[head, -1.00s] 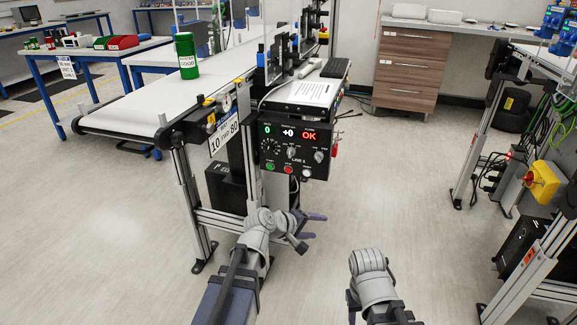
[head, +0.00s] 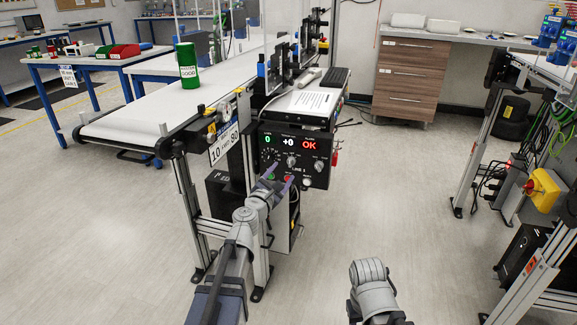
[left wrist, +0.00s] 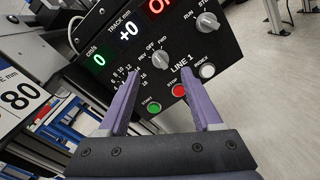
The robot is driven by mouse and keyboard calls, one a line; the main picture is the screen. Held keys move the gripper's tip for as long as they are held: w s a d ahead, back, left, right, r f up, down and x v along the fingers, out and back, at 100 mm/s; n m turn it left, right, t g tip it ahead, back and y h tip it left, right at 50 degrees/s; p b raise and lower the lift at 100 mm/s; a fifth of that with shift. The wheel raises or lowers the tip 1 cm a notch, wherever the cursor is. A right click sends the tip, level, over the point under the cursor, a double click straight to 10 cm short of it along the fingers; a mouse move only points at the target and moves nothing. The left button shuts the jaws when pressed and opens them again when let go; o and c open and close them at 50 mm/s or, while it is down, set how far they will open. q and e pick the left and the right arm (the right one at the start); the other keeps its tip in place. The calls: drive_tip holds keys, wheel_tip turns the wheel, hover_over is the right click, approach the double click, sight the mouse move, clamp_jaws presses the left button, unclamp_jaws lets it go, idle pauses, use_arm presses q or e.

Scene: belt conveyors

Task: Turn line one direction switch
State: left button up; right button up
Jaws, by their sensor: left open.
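The LINE 1 control panel (head: 310,163) is a black box on the conveyor frame. Its direction switch, a grey knob marked REV, OFF and FWD, shows in the left wrist view (left wrist: 160,60) and in the head view (head: 291,161). I cannot clearly tell which mark it points to. My left gripper (head: 280,178) is open and empty, with purple fingers toward the panel's lower left part. In the left wrist view its fingertips (left wrist: 158,77) are spread either side of and just below the direction switch, apart from it. The left finger partly covers the speed dial.
A RUN knob (left wrist: 207,22) sits right of the switch. Green (left wrist: 153,107), red (left wrist: 179,90) and white (left wrist: 207,71) buttons lie below. A green can (head: 187,64) stands on the white belt (head: 140,113). The floor right of the panel is clear.

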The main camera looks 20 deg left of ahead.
sight(290, 164)
use_arm(q)
drive_tip(key=w, duration=0.6)
drive_tip(key=shift+w+d, duration=0.15)
drive_tip(key=shift+d, duration=0.25)
clamp_jaws()
